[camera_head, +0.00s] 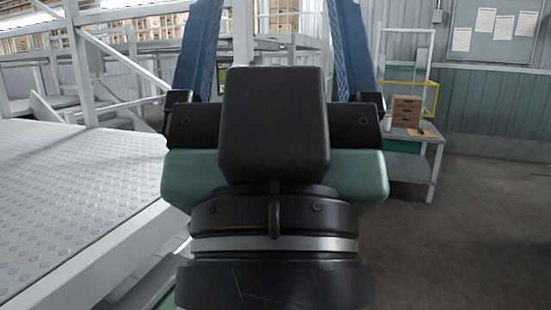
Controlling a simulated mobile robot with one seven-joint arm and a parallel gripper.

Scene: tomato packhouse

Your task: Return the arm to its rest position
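My gripper (272,35) fills the middle of the head view, stretched out ahead of the camera. Its black wrist and green body are seen from behind. Two blue fingers stand wide apart, and their tips run out past the top edge. I see nothing held in the part of the gap that shows. The black block of the wrist hides much of the space directly ahead.
A pale studded metal platform (70,200) with white railings (85,75) lies close on the left. A notice board (492,32) hangs on the far wall. The floor at right (470,240) is clear.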

